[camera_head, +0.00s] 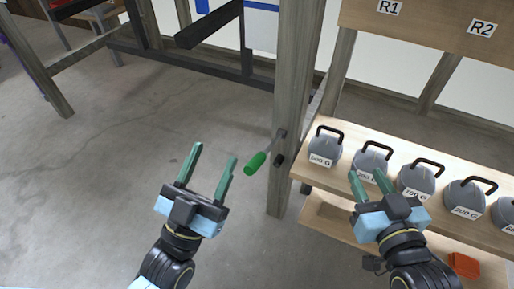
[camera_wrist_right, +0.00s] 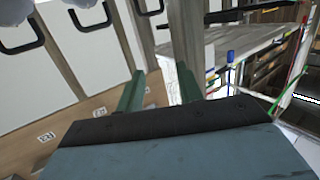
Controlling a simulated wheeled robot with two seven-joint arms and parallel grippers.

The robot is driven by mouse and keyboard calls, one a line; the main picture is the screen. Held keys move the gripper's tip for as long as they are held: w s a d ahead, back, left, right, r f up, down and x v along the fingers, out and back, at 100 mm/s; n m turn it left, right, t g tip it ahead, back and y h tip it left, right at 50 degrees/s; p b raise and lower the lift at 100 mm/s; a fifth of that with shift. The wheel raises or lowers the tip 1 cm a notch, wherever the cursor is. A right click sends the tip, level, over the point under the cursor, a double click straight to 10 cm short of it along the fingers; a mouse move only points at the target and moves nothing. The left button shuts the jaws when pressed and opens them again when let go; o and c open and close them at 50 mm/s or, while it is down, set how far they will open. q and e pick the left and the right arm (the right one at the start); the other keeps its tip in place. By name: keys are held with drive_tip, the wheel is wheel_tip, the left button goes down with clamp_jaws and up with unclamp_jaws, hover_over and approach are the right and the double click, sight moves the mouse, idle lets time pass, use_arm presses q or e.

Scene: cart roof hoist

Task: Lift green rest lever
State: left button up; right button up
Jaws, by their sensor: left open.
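The rest lever has a green grip (camera_head: 256,163) on a thin metal rod that meets the wooden post (camera_head: 293,110) in the head view. The grip points down and to the left, away from the post. My left gripper (camera_head: 212,152) is open and empty, to the left of the grip, with its fingers apart and not touching it. My right gripper (camera_head: 366,172) is open over the front of the weight shelf, and its fingers also show apart in the right wrist view (camera_wrist_right: 161,82). The lever is not identifiable in the right wrist view.
Several grey weights with black handles, such as one at the left end (camera_head: 325,148), stand on a wooden shelf (camera_head: 345,183) to the right. An orange block (camera_head: 464,265) lies on the lower shelf. A dark beam (camera_head: 208,24) is behind the post. Open concrete floor (camera_head: 110,160) lies left.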

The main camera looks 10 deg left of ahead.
use_arm(q)
wheel_tip(320, 180, down, 6)
drive_tip(key=d+m+g+p, duration=0.1)
drive_tip(key=g+p, duration=0.2)
drive_tip(key=g, duration=0.1)
drive_tip(key=g+y+p, duration=0.1)
drive_tip(key=g+p, duration=0.1)
drive_tip(key=g, duration=0.1)
approach(262, 153)
use_arm(e)
drive_tip(key=s+d+f+g+h, duration=0.2)
drive_tip(key=s+d+f+g, duration=0.1)
drive_tip(key=s+f+g, duration=0.3)
drive_tip(key=s+d+f+g+h, duration=0.1)
drive_tip(key=s+d+f+g, duration=0.25)
drive_tip(key=s+g, duration=0.35)
use_arm(q)
drive_tip(key=shift+m, duration=0.3)
drive_tip(key=b+x, duration=0.4)
drive_tip(key=x, duration=0.3)
drive_tip(key=shift+f, duration=0.1)
drive_tip(key=shift+w+d, duration=0.1)
drive_tip(key=shift+w, duration=0.05)
use_arm(e)
drive_tip(key=w+a+r+t+y, duration=0.3)
drive_tip(key=w+a+r+t, duration=0.3)
drive_tip(key=w+r+t, duration=0.4)
drive_tip(key=shift+w+a+t, duration=0.4)
drive_tip(key=shift+w+t, duration=0.15)
drive_tip(key=shift+t, duration=0.15)
